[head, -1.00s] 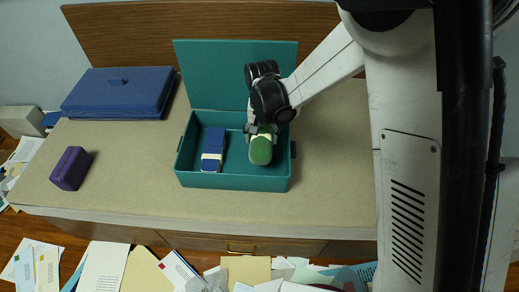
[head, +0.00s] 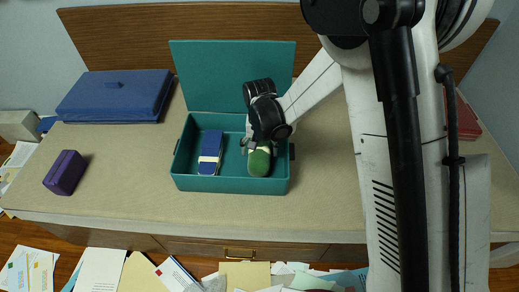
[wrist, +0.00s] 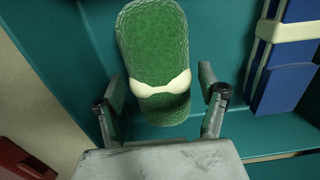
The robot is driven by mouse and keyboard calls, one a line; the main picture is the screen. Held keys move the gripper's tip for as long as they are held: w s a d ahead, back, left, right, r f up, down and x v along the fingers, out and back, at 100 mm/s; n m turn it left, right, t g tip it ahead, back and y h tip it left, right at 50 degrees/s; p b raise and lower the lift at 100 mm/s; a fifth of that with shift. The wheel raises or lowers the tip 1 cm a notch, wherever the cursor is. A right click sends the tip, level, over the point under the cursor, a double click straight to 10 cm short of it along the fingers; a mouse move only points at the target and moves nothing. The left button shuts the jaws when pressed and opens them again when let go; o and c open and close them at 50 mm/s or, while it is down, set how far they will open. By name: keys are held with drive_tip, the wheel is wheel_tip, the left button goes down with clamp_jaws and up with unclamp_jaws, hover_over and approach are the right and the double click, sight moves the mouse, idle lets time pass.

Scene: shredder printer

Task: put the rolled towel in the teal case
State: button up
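The green rolled towel (head: 259,162) with a cream band lies inside the open teal case (head: 232,185), in its right part. It also shows in the wrist view (wrist: 152,50). My gripper (wrist: 162,92) is over the towel, with one finger on each side. Gaps show between the fingers and the towel, so it is open. In the head view my gripper (head: 258,148) is low inside the case and partly hides the towel's far end.
A blue item with a cream band (head: 210,145) lies in the case's left part. The case's lid (head: 232,75) stands upright behind. A closed blue case (head: 115,95) and a purple box (head: 65,172) are at left. A red object (head: 466,118) is at right, partly behind my arm.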

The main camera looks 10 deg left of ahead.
sight(260, 148)
drive_tip(key=shift+r, duration=0.15)
wheel_tip(260, 148, up, 12)
drive_tip(key=p, duration=0.3)
idle(0.4)
